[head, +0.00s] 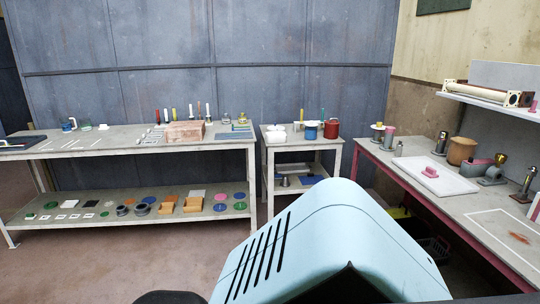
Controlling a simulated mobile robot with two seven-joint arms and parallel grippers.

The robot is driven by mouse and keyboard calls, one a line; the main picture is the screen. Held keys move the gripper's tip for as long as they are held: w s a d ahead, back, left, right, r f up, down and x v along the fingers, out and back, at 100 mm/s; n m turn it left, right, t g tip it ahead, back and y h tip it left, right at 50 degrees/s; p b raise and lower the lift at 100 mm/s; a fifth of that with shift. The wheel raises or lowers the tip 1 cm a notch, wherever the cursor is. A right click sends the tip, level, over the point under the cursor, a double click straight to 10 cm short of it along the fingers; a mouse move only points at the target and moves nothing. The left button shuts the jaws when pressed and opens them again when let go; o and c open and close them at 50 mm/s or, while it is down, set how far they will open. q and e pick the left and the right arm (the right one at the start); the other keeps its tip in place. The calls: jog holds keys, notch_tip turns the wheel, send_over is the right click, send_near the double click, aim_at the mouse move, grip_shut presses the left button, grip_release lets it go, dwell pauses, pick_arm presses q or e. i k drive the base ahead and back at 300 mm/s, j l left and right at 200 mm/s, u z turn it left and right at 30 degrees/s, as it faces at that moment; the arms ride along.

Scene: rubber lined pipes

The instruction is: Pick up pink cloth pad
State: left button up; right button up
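A small bright pink item (430,172), which may be the pink cloth pad, lies on a white tray (453,188) on the right-hand bench. It is too small to tell whether it is cloth. Another pink piece (535,207) is cut off at the right edge of the view. Neither of my grippers shows in the head view.
The right bench (480,208) also holds a brown pot (461,151), a grey pipe fitting (491,174) and a dark upright fitting (525,184). A small table (290,141) and a long two-level bench (100,146) stand along the back wall. Floor at left is clear.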

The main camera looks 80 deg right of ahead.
aim_at(430, 172)
jog(key=z, duration=3.75)
